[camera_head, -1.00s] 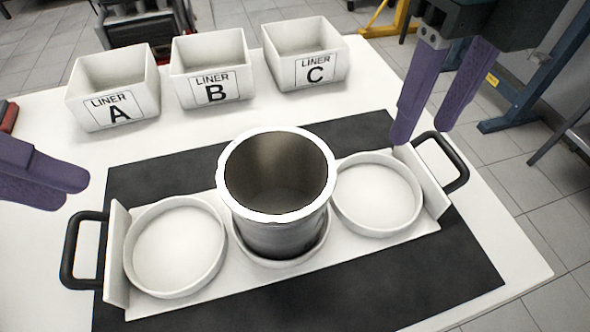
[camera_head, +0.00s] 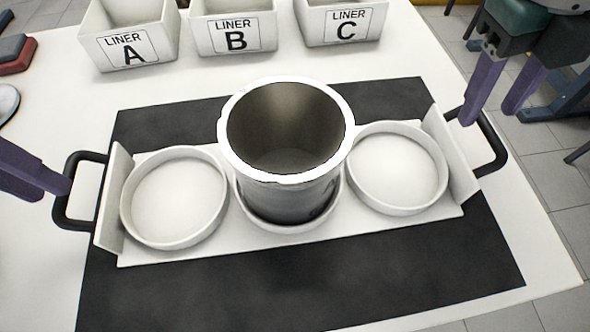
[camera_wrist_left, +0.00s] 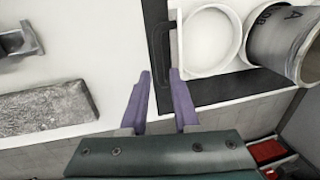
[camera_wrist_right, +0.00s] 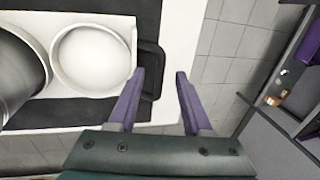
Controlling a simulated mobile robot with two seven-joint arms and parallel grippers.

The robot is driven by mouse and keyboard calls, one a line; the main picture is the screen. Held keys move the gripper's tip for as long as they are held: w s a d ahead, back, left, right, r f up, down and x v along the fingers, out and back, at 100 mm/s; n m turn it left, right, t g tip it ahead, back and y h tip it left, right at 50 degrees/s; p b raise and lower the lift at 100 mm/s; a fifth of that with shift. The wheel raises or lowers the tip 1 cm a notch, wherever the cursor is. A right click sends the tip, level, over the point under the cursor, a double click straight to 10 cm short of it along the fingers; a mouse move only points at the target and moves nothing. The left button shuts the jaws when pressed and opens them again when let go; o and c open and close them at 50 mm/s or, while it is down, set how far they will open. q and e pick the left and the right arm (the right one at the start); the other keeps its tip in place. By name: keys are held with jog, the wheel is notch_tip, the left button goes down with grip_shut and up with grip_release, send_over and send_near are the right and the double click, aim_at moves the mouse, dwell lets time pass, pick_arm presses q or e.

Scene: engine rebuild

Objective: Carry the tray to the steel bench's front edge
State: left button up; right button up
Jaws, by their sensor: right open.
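The white tray (camera_head: 222,248) lies on a black mat, with a black handle at each end. A steel cylinder liner (camera_head: 285,195) stands in its middle round holder; the side holders are empty. The liner also shows in the left wrist view (camera_wrist_left: 275,40), marked A. My left gripper (camera_head: 66,188) is at the left handle (camera_head: 73,215); in the left wrist view its fingers are apart, with the handle just ahead of them. My right gripper (camera_head: 488,116) is open at the right handle (camera_head: 497,145). In the right wrist view one finger overlaps the handle (camera_wrist_right: 150,75).
Three white bins, A (camera_head: 128,42), B (camera_head: 234,30) and C (camera_head: 342,20), stand behind the black mat (camera_head: 300,290) on the white table. Red and dark blocks (camera_head: 14,55) lie at the far left. Tiled floor is right of the table. I cannot identify the steel bench.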

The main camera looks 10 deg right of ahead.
aim_at(484, 120)
pick_arm(q)
jog(key=shift+d+f, duration=0.2)
jog(key=shift+f, duration=0.8)
jog(key=shift+d+f, duration=0.2)
jog(key=shift+f, duration=0.8)
pick_arm(e)
jog(key=shift+x, duration=2.05)
pick_arm(q)
jog(key=c, duration=0.4)
pick_arm(e)
jog(key=c, duration=0.5)
pick_arm(q)
grip_shut()
pick_arm(e)
grip_shut()
pick_arm(q)
jog(key=shift+r, duration=0.1)
pick_arm(e)
jog(key=shift+r, duration=0.1)
